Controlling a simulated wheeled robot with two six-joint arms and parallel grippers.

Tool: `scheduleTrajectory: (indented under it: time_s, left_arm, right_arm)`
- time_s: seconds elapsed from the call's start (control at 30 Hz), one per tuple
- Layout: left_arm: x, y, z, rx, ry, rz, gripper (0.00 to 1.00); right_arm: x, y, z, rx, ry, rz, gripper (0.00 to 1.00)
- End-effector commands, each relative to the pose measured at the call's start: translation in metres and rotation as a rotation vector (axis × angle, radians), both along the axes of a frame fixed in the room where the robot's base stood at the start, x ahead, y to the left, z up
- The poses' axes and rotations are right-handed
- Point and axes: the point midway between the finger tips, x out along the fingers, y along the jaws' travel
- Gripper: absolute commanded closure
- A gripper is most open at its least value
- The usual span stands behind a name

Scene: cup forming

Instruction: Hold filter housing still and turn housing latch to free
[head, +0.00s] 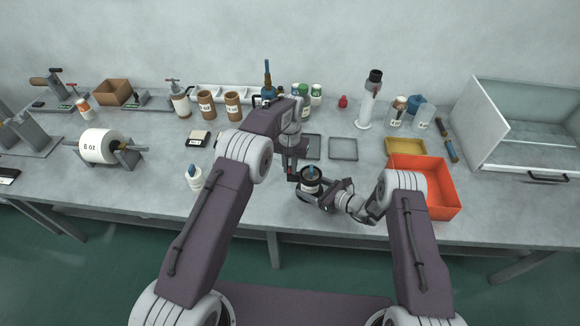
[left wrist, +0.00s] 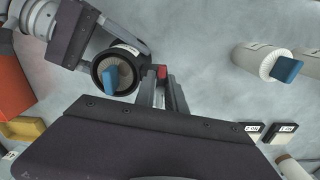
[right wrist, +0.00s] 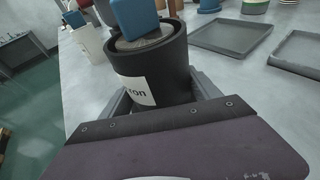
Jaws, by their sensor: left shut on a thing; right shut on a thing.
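The filter housing (head: 311,187) is a dark, upright cup with a white label, near the table's front edge. In the right wrist view the housing (right wrist: 165,65) stands between my right gripper's (right wrist: 160,95) fingers, which are shut on its sides. A pleated filter with a blue tab (left wrist: 110,80) sits in its open top. The red housing latch (left wrist: 161,71) is at the housing's rim side, between the fingertips of my left gripper (left wrist: 162,80), which is shut on it. In the head view my left gripper (head: 291,170) comes down from above; the latch is small there.
A white cylinder with a blue top (head: 194,181) stands to the left. Two grey trays (head: 343,149) lie behind the housing. An orange bin (head: 436,201) and a yellow tray (head: 405,147) are to the right. Bottles and jars line the back.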

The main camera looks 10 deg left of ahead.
Motion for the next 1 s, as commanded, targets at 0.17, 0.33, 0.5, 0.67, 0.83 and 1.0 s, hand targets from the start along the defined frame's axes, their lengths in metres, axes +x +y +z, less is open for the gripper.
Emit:
scheduleTrajectory:
  time_s: [0.17, 0.33, 0.5, 0.67, 0.83, 1.0]
  left_arm:
    - [0.001, 0.001, 0.0, 0.002, -0.002, -0.001, 0.71]
    - [0.001, 0.001, 0.0, 0.001, -0.001, -0.002, 0.67]
    - [0.001, 0.001, 0.002, 0.001, -0.002, -0.002, 0.67]
    - [0.002, 0.0, 0.027, 0.0, -0.006, -0.002, 0.67]
    - [0.003, 0.001, 0.074, 0.0, -0.008, -0.002, 0.67]
    - [0.003, 0.001, 0.105, 0.0, -0.004, -0.002, 0.67]
  right_arm:
    - [0.0, 0.0, 0.001, 0.002, -0.002, 0.0, 0.77]
    - [0.0, 0.0, 0.001, 0.002, -0.002, 0.0, 0.77]
    - [0.0, 0.0, 0.001, 0.002, -0.002, 0.0, 0.77]
    - [0.0, 0.0, 0.001, 0.002, -0.002, 0.0, 0.77]
    - [0.0, 0.0, 0.001, 0.002, -0.002, 0.0, 0.77]
    - [0.001, 0.0, 0.001, 0.002, -0.002, 0.0, 0.77]
